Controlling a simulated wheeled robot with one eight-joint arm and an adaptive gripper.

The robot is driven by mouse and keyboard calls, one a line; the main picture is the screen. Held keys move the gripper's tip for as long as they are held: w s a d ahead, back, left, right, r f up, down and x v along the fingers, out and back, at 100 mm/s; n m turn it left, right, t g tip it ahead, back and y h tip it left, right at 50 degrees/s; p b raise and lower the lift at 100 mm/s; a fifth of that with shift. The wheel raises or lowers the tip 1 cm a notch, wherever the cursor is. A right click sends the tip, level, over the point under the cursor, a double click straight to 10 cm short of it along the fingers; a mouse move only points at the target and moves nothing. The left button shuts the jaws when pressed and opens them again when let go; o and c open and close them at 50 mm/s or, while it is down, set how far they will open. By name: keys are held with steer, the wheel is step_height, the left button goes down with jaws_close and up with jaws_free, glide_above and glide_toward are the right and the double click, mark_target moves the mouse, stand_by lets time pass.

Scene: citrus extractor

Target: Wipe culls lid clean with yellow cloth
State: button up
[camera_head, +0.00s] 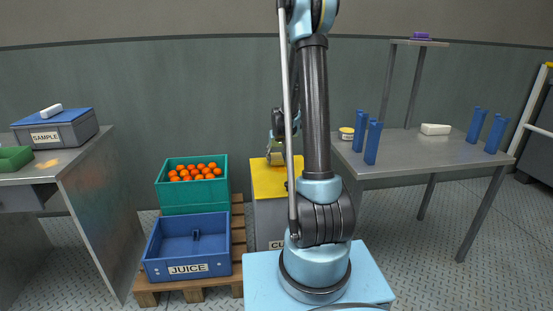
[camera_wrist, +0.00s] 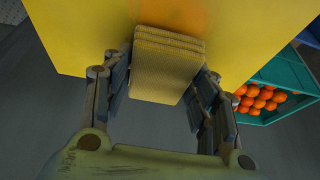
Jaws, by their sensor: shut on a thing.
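The culls bin's yellow lid (camera_head: 268,181) is in the middle of the head view, partly hidden behind my arm. It also fills the top of the wrist view (camera_wrist: 75,35), where an orange smear (camera_wrist: 172,14) shows on it. My gripper (camera_wrist: 165,82) is shut on the folded yellow cloth (camera_wrist: 168,62), which shows between the two fingers over the lid's near edge. In the head view my gripper (camera_head: 277,150) is over the lid's far part. I cannot tell whether the cloth touches the lid.
A green crate of oranges (camera_head: 192,195) and a blue JUICE crate (camera_head: 188,249) stand on a pallet (camera_head: 195,288) to the left. A grey table (camera_head: 432,150) with blue uprights and a white block (camera_head: 435,129) is on the right. A SAMPLE box (camera_head: 60,131) sits at far left.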

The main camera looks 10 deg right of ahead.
steer(key=shift+f, duration=0.55)
steer(key=o, duration=1)
steer(key=shift+r, duration=0.4)
steer(key=c, duration=0.9)
